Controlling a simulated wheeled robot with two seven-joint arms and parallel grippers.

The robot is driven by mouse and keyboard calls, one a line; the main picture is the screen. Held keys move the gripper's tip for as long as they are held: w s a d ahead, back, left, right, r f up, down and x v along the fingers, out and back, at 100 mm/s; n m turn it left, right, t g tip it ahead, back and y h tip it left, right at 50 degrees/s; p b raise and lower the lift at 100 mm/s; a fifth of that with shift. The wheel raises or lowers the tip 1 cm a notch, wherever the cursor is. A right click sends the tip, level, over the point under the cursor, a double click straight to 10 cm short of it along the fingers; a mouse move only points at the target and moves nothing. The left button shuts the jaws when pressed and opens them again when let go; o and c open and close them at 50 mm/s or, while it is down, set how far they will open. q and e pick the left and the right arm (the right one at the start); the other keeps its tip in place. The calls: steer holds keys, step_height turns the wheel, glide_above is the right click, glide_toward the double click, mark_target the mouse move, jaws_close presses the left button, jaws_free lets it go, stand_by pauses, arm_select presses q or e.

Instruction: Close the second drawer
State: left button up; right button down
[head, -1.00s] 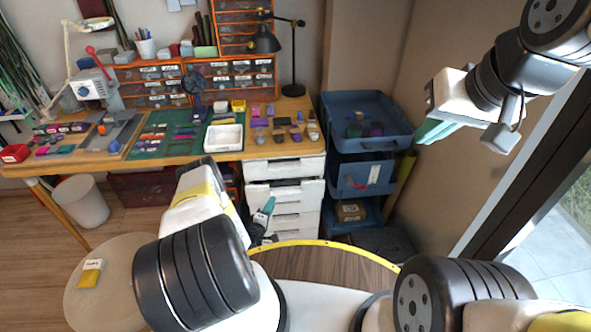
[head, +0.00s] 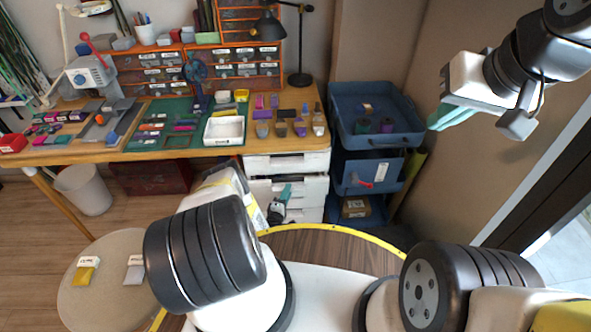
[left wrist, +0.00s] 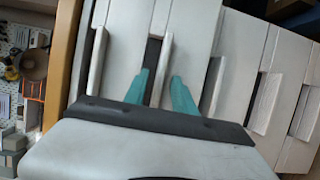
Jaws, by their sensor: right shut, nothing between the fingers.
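The white drawer unit (head: 262,163) stands under the right end of the desk, and its stacked fronts run left to right in the left wrist view (left wrist: 125,45). The second drawer (head: 312,187) appears to stand out a little below the top one. A dark gap lies beside its lip (left wrist: 161,65) in the left wrist view. My left gripper (head: 284,195) is in front of the unit, partly hidden by my arm. Its teal fingers (left wrist: 159,82) are apart, with the lip showing between and beyond them; I cannot tell if they touch. My right gripper (head: 446,117) is shut and empty, raised by the right wall.
A blue cart (head: 372,140) with bins stands right of the drawers. The desk (head: 165,153) above holds a white tray (head: 224,131) and several small items. A round stool (head: 105,300) is at lower left, a white bin (head: 83,190) behind it.

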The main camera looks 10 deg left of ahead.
arm_select(q)
jaws_close()
stand_by(1.5)
